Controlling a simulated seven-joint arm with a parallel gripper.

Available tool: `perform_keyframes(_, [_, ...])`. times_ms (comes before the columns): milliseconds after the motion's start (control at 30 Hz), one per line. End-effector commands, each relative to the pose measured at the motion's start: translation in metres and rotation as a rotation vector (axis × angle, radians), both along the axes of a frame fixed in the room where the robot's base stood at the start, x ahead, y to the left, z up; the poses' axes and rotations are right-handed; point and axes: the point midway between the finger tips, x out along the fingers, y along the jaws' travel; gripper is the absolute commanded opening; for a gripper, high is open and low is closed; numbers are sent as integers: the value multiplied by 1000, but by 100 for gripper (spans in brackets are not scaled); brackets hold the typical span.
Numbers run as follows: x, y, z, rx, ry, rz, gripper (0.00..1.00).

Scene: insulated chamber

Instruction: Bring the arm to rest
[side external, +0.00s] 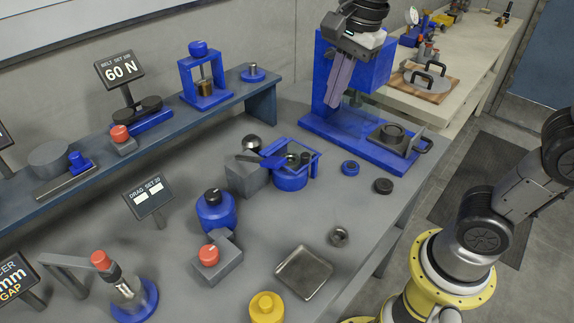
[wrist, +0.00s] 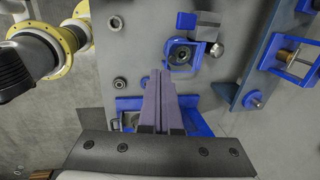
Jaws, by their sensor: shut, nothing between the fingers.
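My gripper (side external: 331,103) points down at the back right of the grey bench (side external: 235,150), in front of a tall blue frame (side external: 385,68). Its two purple-grey fingers are together with nothing between them. In the wrist view the shut fingers (wrist: 160,76) reach up from the lower middle, over the bench. They hide part of the blue frame's base (wrist: 128,104). My gripper appears apart from the frame, but the exact gap cannot be told.
A blue round fixture (side external: 290,178) with a lever stands left of the frame. A blue ring (side external: 350,168) and a dark ring (side external: 383,186) lie nearby. A metal tray (side external: 303,272) lies near the front. A raised blue shelf (side external: 100,165) runs along the wall.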

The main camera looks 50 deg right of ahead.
Motion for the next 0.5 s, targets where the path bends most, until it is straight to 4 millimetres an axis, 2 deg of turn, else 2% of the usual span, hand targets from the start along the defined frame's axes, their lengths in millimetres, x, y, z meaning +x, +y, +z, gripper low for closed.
perform_keyframes(33, [-20,-11,3,-12,-41,54,0])
perform_keyframes(200, [-73,-34,-7,-111,-161,356,0])
perform_keyframes(400, [-115,-45,-35,-273,-243,745,0])
perform_keyframes(500, [-128,-48,-51,-360,-262,949,0])
